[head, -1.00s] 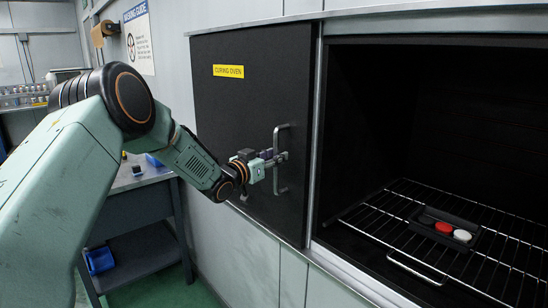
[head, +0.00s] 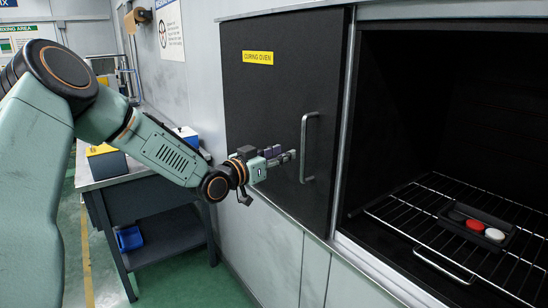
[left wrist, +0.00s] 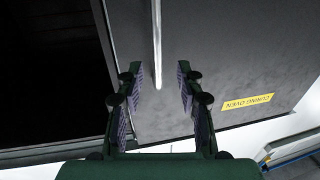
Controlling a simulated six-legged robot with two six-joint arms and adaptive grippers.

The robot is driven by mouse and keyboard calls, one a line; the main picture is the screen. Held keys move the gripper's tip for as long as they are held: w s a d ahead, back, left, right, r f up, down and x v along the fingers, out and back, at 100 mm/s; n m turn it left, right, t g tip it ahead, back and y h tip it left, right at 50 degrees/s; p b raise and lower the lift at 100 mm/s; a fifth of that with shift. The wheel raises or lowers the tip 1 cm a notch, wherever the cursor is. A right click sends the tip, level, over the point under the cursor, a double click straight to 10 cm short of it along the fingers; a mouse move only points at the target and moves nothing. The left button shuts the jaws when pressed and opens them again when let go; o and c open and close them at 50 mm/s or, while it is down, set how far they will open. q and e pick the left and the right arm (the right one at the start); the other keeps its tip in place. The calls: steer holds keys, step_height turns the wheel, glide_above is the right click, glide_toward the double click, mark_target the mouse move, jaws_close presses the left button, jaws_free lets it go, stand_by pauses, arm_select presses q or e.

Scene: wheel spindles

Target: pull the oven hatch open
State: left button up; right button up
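The oven hatch (head: 270,110) is a dark panel with a yellow "CURING OVEN" label, at the middle of the head view. It stands beside the oven opening (head: 420,110), which is uncovered to its right. The hatch's upright metal bar handle (head: 304,148) is near its right edge. It also shows in the left wrist view (left wrist: 156,45). My left gripper (head: 290,156) is open and empty, just left of the handle and apart from it. In the left wrist view its two fingers (left wrist: 158,85) are spread, with the handle's end between them in the picture. My right gripper is not in view.
A grey workbench (head: 150,172) stands behind my left arm. The wall below the hatch is bare.

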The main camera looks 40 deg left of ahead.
arm_select(q)
steer(key=shift+s+a, duration=0.2)
steer(key=shift+s, duration=1.05)
steer(key=shift+w, duration=0.1)
steer(key=shift+s, duration=0.2)
